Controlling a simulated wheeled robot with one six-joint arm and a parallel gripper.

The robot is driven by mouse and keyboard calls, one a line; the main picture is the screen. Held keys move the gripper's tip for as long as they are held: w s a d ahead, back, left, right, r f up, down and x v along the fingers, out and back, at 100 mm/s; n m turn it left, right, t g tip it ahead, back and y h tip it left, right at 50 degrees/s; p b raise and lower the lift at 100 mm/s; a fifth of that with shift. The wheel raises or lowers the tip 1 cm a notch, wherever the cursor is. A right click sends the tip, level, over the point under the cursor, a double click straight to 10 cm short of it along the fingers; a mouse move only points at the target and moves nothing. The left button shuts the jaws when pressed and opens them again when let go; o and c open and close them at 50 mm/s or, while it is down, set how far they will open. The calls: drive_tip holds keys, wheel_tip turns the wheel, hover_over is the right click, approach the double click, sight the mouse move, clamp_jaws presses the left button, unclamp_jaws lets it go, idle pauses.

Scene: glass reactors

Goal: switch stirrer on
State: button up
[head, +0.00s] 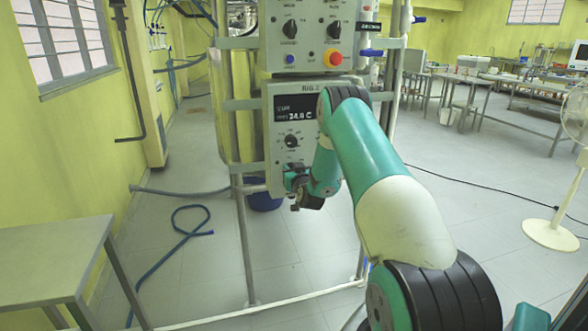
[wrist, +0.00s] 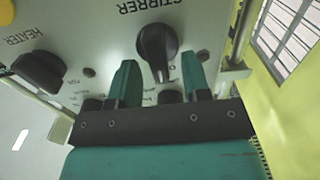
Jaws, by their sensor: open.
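In the wrist view the black stirrer knob (wrist: 157,50) stands out from a light panel, with the word STIRRER printed beside it. A pale mark runs along its grip. My gripper (wrist: 160,80) is open, with one teal finger on each side of the knob's line and a clear gap between them. The fingers hold nothing, and I cannot tell how far the tips are from the knob. In the head view my gripper (head: 295,180) is small and partly hidden, low in front of the rig.
The black heater knob (wrist: 38,72) is beside the stirrer knob. The rig's upper panel (head: 312,12) carries knobs and a red button; a display (head: 296,108) reads about 24.6 C below. A metal table (head: 55,255) is at left, a hose (head: 180,235) on the floor.

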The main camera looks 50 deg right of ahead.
clamp_jaws()
drive_tip(key=shift+d+m, duration=0.1)
drive_tip(key=shift+m, duration=0.3)
drive_tip(key=m, duration=0.3)
drive_tip(key=m+b, duration=0.1)
drive_tip(key=m, duration=0.3)
drive_tip(key=d+m+b, duration=0.1)
drive_tip(key=m, duration=0.3)
drive_tip(key=shift+s+f, duration=0.35)
drive_tip(key=shift+m, duration=0.3)
